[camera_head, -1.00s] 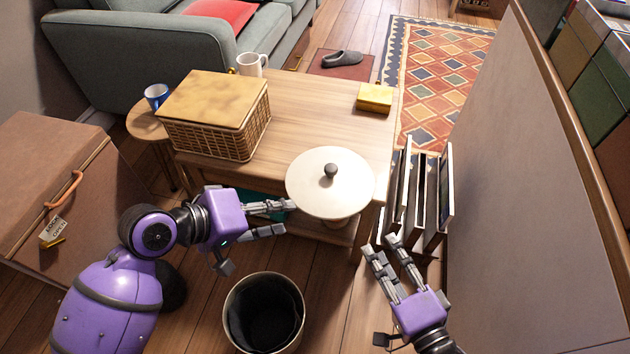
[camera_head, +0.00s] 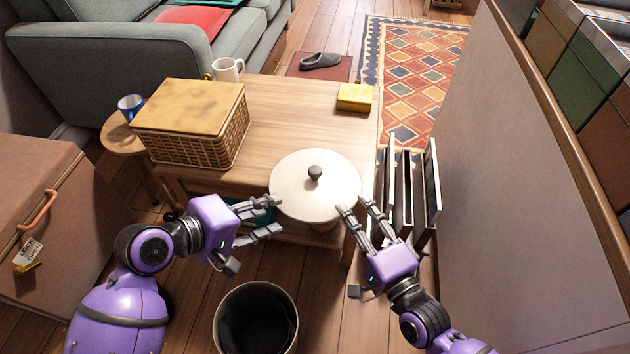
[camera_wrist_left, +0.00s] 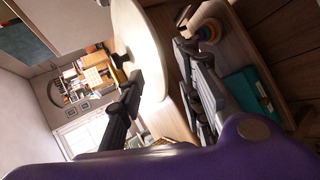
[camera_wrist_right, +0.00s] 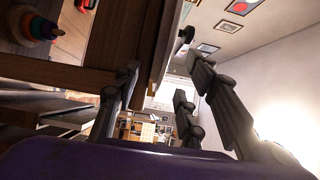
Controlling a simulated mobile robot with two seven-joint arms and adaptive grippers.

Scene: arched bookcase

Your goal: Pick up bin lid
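The bin lid (camera_head: 292,190), a round cream disc with a dark knob (camera_head: 315,172), lies at the near edge of the wooden table. It shows nearly edge-on in the left wrist view (camera_wrist_left: 146,40). My left gripper (camera_head: 270,216) is open at the lid's near left edge, with one fingertip beside the rim. My right gripper (camera_head: 358,202) is open at the lid's near right edge, its fingertips at the rim. Whether either gripper touches the lid I cannot tell. The open bin (camera_head: 255,318), with a dark liner, stands on the floor below.
The table (camera_head: 300,110) also bears a wicker basket (camera_head: 190,150), a white mug (camera_head: 228,69) and a yellow box (camera_head: 354,96). Upright framed panels (camera_head: 407,205) stand close to the right arm. Bare floor surrounds the bin.

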